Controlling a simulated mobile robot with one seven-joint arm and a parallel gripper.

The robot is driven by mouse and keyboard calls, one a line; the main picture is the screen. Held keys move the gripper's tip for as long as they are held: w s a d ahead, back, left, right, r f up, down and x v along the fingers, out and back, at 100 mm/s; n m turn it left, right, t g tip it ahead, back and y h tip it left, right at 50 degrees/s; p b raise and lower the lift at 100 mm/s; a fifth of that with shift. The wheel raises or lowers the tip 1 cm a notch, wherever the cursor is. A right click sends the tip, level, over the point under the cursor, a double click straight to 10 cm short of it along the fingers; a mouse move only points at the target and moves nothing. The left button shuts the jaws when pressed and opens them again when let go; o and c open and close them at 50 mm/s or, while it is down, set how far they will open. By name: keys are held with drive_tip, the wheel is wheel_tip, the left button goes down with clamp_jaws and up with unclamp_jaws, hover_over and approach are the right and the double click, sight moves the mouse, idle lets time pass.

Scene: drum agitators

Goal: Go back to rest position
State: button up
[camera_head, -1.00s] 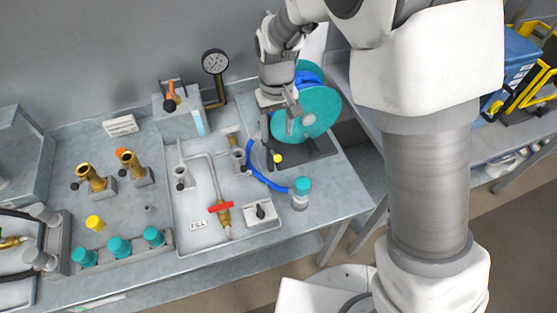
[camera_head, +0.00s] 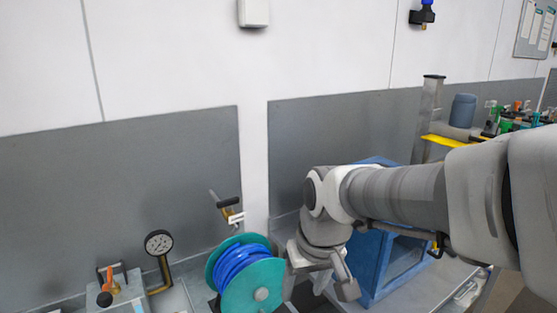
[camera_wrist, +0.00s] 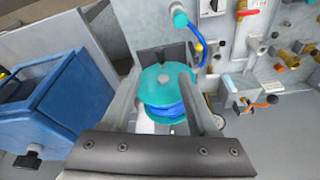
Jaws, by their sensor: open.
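My gripper (camera_head: 320,281) is in the head view, just right of the hose reel, with its fingers apart and nothing between them. In the wrist view my gripper (camera_wrist: 162,90) shows two spread fingers. The teal reel with blue hose (camera_head: 248,275) stands on the bench. In the wrist view the reel (camera_wrist: 165,95) appears between and beyond the fingers; I cannot tell how far. My arm reaches in from the right of the head view, bent down at the wrist.
A blue box (camera_head: 385,262) stands close right of my gripper. A pressure gauge (camera_head: 159,243) and an orange-handled valve (camera_head: 108,284) are left of the reel. A wall valve (camera_head: 228,207) sits behind it. A shelf with a blue canister (camera_head: 463,110) is at the far right.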

drive_tip(key=s+d+r+m+t+h+b, duration=0.1)
drive_tip(key=s+d+r+m+t, duration=0.1)
drive_tip(key=s+d, duration=0.7)
drive_tip(key=shift+s+d+r+m+t, duration=0.25)
drive_tip(key=shift+s+m+t, duration=0.2)
drive_tip(key=shift+s, duration=0.6)
